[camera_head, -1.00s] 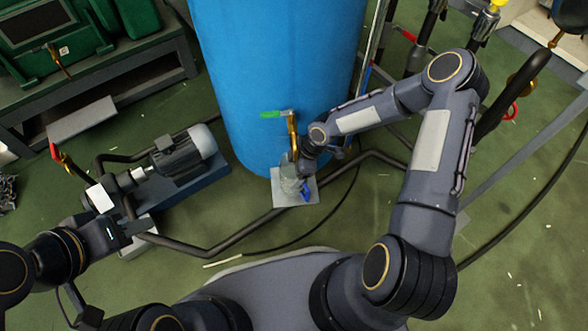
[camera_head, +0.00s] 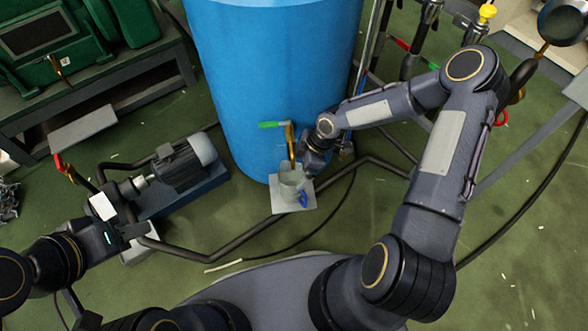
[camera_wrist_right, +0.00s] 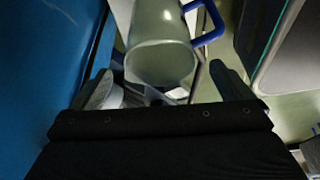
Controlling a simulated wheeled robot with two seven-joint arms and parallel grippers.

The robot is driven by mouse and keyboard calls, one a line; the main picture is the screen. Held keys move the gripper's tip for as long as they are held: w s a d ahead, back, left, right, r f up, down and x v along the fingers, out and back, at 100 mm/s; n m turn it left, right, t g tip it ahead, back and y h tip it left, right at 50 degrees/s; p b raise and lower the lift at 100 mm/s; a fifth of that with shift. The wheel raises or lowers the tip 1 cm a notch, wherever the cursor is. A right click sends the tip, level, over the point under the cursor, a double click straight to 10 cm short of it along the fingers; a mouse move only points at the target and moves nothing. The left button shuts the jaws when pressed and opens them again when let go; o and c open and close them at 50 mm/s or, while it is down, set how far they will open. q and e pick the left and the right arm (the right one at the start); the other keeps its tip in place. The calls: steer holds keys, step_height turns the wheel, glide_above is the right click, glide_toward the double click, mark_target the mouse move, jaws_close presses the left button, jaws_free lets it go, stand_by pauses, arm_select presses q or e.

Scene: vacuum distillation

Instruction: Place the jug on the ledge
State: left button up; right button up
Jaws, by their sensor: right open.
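The jug (camera_head: 291,186) is translucent grey-green with a blue handle and appears to stand on the ledge (camera_head: 281,207). The ledge is a small pale plate beside the blue tank, under the tap. In the right wrist view the jug (camera_wrist_right: 160,45) is beyond the fingers, its handle toward the right. My right gripper (camera_wrist_right: 163,90) is open, with a finger on each side and no jug clasped between the tips. In the head view the right gripper (camera_head: 308,171) is just behind the jug, partly hidden by its wrist. My left gripper (camera_head: 133,232) is far left, near the pump; its jaws are unclear.
The blue tank (camera_head: 270,80) rises behind the ledge. A brass tap with a green lever (camera_head: 272,125) is close to my right wrist. A motor pump (camera_head: 180,165) and dark pipes lie to the left.

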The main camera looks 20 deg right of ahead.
steer(key=s+d+r+m+t+h+p, duration=0.1)
steer(key=s+d+r+m, duration=0.2)
steer(key=r, duration=0.5)
steer(key=s+d+r+m+h, duration=0.1)
steer(key=s+d+r+m, duration=0.2)
steer(key=r, duration=0.4)
steer(key=s+d+r+m+t+h+p, duration=0.1)
steer(key=s+d+r+m, duration=0.15)
steer(key=r, duration=0.55)
steer(key=s+a+r+m+t+y, duration=0.2)
steer(key=s+r+m, duration=0.6)
steer(key=s, duration=0.5)
steer(key=shift+a+m+t, duration=0.5)
steer(key=shift+a+m, duration=0.15)
steer(key=shift+a, duration=0.05)
steer(key=shift+s+r, duration=0.1)
steer(key=shift+r, duration=0.1)
step_height(320, 180, up, 29)
steer(key=p, duration=2.9)
steer(key=shift+r, duration=0.15)
